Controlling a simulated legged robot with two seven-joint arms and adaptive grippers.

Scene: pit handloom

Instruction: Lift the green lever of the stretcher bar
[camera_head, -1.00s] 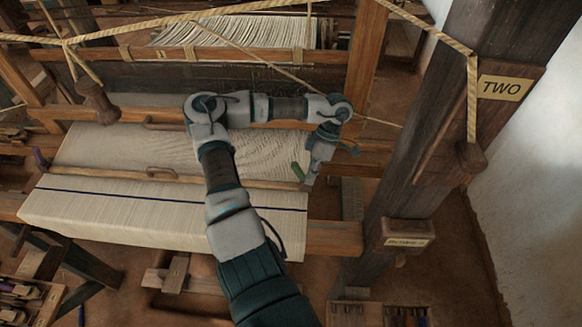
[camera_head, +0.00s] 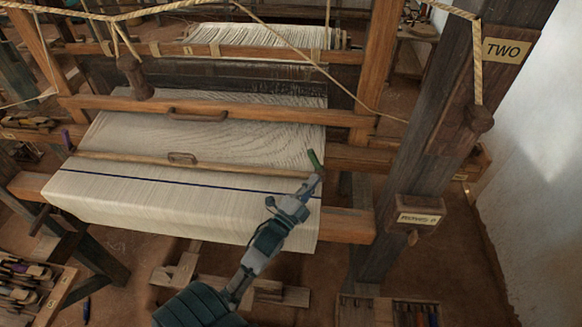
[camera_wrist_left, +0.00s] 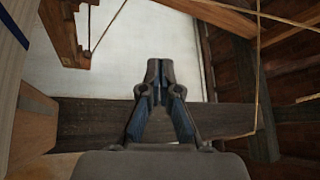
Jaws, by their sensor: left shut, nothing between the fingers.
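The stretcher bar (camera_head: 200,166) is a thin wooden bar lying across the pale cloth (camera_head: 150,207). Its green lever (camera_head: 315,160) stands at the right end, tilted up and to the left. My left gripper (camera_head: 313,183) is at the bar's right end, just below the green lever in the picture; I cannot tell whether it touches it. In the left wrist view my left gripper (camera_wrist_left: 160,80) is shut and empty, and the lever does not show there. A purple piece (camera_head: 67,139) is at the bar's left end. My right gripper is not in view.
A thick dark post (camera_head: 425,150) with a "TWO" label stands right of the loom, with a small labelled box (camera_head: 412,212) on it. Ropes (camera_head: 300,60) cross above. A wooden beam (camera_head: 230,111) with a handle spans the cloth. A tool tray (camera_head: 35,290) is at lower left.

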